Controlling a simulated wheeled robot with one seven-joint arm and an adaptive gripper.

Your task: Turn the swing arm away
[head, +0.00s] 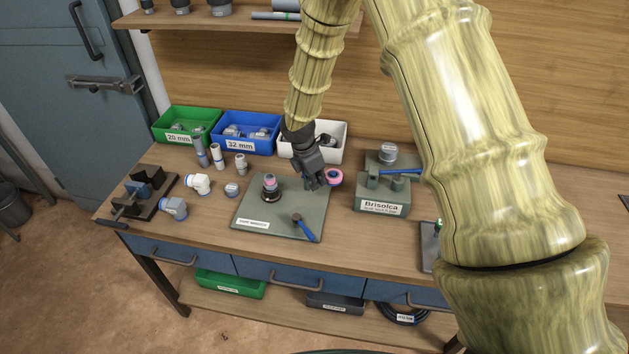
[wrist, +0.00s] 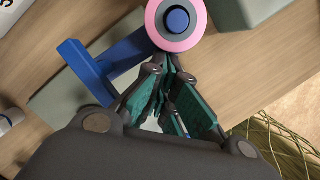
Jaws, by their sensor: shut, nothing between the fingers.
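My gripper (head: 314,184) is shut and empty, low at the back right of the grey-green mat (head: 282,217). In the wrist view its fingertips (wrist: 170,66) meet just below a pink and grey disc (wrist: 178,22) with a blue centre. A blue bar with a crosspiece (wrist: 112,62), which looks like the swing arm, reaches from the left towards this disc. The fingers are close beside both; I cannot tell whether they touch. In the head view the pink disc (head: 334,177) shows right of the fingers, and my gripper hides most of the blue bar.
A dark fitting with a pink top (head: 270,188) and a blue-handled tool (head: 303,226) are on the mat. The Brisolca block (head: 382,208) stands to the right. Green (head: 186,124), blue (head: 246,132) and white (head: 334,141) bins line the back. Loose fittings stand left.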

